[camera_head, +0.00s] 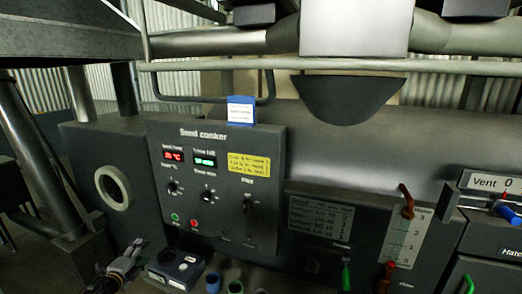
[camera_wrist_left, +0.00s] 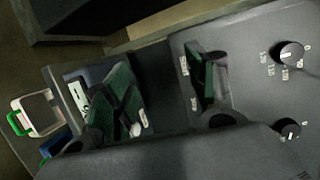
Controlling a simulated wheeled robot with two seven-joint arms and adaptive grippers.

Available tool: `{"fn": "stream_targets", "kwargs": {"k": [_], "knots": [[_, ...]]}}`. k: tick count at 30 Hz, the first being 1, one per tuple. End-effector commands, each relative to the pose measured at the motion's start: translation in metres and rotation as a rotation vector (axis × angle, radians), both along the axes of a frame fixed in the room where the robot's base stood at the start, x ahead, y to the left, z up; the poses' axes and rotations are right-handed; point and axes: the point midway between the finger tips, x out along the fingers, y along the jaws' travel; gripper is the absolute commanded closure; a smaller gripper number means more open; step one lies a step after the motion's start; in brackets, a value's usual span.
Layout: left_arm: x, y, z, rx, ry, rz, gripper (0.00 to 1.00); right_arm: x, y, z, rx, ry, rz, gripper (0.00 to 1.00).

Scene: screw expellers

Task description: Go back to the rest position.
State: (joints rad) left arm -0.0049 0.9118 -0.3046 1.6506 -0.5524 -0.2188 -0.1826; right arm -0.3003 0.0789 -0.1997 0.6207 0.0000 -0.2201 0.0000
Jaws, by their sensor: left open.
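My left gripper (camera_head: 132,252) shows at the lower left of the head view, in front of the seed cooker's control panel (camera_head: 215,185). It is open and nothing shows between its fingers. In the left wrist view the two dark, green-padded fingers of the left gripper (camera_wrist_left: 165,85) stand well apart, with bare grey surface between them. Panel knobs (camera_wrist_left: 289,55) show to the right of the fingers there. My right gripper is not in the head view.
A small grey control box (camera_head: 175,266) sits just right of the left gripper. A green-handled lever (camera_head: 346,275) and red-handled levers (camera_head: 386,277) stick out at lower right. A pale round port (camera_head: 113,188) is on the machine's left.

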Motion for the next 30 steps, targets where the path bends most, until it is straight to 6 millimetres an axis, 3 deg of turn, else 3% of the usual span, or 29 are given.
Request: {"fn": "stream_targets", "kwargs": {"k": [6, 15, 22, 30], "knots": [[-0.014, 0.061, -0.077, -0.192, 0.116, 0.178, 0.43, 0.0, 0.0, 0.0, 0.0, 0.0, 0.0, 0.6], [-0.066, 0.117, -0.193, -0.426, 0.259, 0.42, 0.43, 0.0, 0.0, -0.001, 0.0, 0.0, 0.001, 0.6], [-0.124, 0.136, -0.28, -0.564, 0.362, 0.589, 0.43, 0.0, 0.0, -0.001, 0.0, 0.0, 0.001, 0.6], [-0.206, 0.131, -0.374, -0.683, 0.483, 0.765, 0.43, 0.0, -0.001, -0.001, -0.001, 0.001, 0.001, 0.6]]}}
